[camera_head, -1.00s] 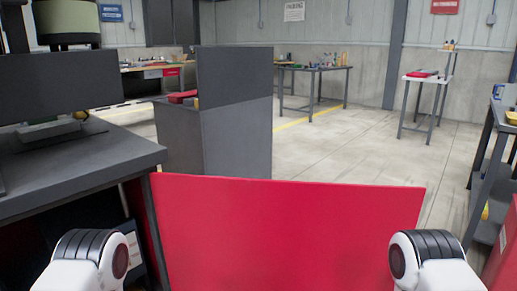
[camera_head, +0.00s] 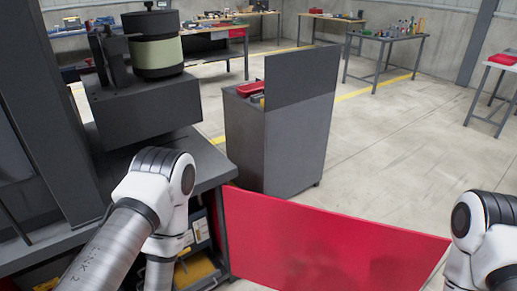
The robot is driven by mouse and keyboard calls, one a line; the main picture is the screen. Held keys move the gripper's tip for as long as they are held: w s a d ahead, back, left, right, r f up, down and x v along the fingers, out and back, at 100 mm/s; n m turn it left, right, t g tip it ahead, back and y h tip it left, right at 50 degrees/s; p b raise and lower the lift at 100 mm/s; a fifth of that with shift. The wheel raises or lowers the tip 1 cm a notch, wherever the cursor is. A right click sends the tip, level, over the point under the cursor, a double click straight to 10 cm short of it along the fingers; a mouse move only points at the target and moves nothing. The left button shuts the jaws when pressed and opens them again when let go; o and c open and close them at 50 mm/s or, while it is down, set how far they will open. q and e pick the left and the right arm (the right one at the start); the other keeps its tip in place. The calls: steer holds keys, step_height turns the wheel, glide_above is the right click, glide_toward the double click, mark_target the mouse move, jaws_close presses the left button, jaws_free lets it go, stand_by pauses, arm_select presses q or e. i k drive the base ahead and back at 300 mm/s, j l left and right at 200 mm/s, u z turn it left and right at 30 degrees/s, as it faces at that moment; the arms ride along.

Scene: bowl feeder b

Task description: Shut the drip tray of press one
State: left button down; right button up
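I cannot make out a drip tray. A dark machine (camera_head: 150,112) with a black and pale green cylinder (camera_head: 155,52) on top stands on the grey bench (camera_head: 212,168) at the left; I cannot tell whether it is press one. My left arm rises in front of the bench, but its gripper is not visible. My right arm shows at the lower right edge, and its gripper is also out of view.
A flat red panel (camera_head: 325,243) stands out from the bench's front corner, across the lower middle. Yellow items (camera_head: 198,268) lie under the bench. A grey cabinet (camera_head: 275,140) with a dark upright panel stands behind. Open floor (camera_head: 405,150) lies right, with tables beyond.

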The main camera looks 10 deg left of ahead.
mark_target(198, 285)
steer(key=u, duration=1.05)
steer(key=i+u, duration=0.1)
steer(key=u, duration=0.25)
steer(key=i+l+u, duration=0.1)
steer(key=u, duration=0.25)
steer(key=i+l+u, duration=0.1)
steer(key=u, duration=0.25)
steer(key=l, duration=0.1)
